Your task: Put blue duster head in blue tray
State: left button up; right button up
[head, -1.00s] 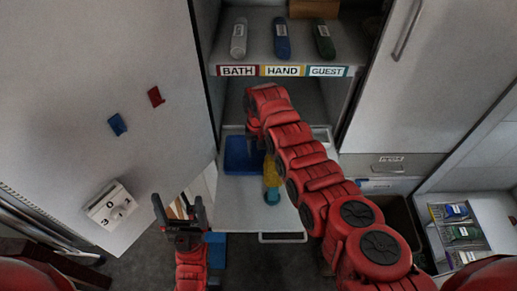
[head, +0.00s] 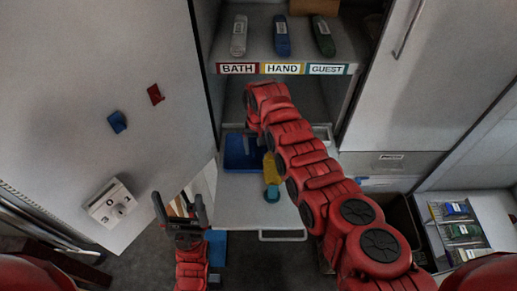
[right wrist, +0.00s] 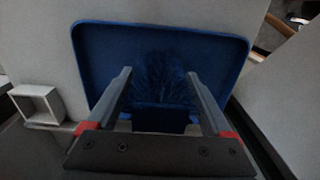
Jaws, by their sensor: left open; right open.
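The blue tray (head: 236,162) lies on the pulled-out white shelf in the head view, and its rim (right wrist: 88,52) fills much of the right wrist view. The blue duster head (right wrist: 162,72), dark and feathery, lies inside the tray, with a darker blue block at its near end. My right gripper (right wrist: 158,76) is open, its fingers apart on either side of the duster head over the tray. My left gripper (head: 178,205) is open and empty at the lower left, away from the tray.
Yellow and teal items (head: 271,178) stand on the shelf right of the tray. A white door (head: 90,90) stands at left. A bin of packets (head: 458,230) sits at right. A small white box (right wrist: 38,104) is left in the wrist view.

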notch_tip(320, 180, up, 4)
jog(key=shift+w+r+b, duration=0.1)
jog(key=shift+r+b, duration=0.05)
jog(key=shift+b, duration=0.8)
notch_tip(320, 180, up, 6)
jog(key=shift+f, duration=0.15)
jog(key=shift+r, duration=0.75)
jog(key=shift+s+d+f, duration=0.1)
jog(key=shift+s, duration=0.1)
